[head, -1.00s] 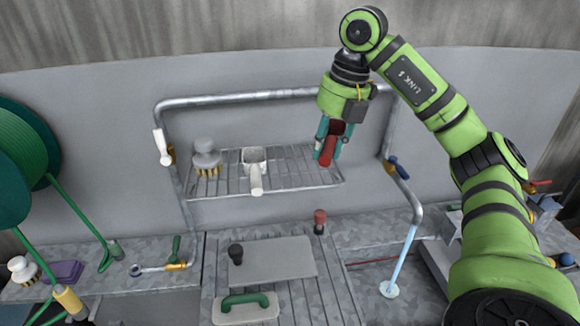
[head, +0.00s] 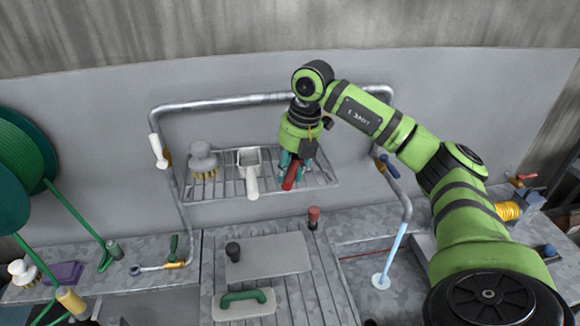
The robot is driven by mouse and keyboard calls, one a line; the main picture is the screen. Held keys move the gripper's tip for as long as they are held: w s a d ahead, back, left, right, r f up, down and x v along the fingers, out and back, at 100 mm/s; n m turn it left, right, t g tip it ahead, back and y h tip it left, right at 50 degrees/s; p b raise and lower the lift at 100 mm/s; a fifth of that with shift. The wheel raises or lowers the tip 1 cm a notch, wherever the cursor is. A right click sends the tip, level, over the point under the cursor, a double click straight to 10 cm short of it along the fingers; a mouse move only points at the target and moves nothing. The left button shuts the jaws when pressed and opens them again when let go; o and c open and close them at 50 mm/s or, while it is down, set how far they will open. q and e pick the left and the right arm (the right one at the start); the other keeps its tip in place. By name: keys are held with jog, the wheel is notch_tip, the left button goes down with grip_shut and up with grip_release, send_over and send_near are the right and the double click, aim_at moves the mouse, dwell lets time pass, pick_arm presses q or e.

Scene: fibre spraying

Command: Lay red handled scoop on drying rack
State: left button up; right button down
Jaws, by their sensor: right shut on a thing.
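The red handled scoop (head: 291,177) is in my right gripper (head: 296,172), which is shut on it. Its red handle points down and toward the front; the rest of the scoop is hidden by the fingers. The drying rack (head: 225,188) is a wire shelf on the back wall. My right gripper is over the right part of the rack, to the right of the white scoop. I cannot tell whether the red scoop touches the wires. My left gripper is not in view.
A bent grey pipe (head: 265,99) frames the rack above and at both sides. Blue water (head: 393,252) runs from the pipe's right end. A red-topped object (head: 313,217) stands below the rack.

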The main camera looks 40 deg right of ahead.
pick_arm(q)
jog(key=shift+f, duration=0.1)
pick_arm(e)
jog(key=shift+f, duration=0.1)
jog(key=shift+f, duration=0.1)
jog(key=c, duration=0.9)
grip_release()
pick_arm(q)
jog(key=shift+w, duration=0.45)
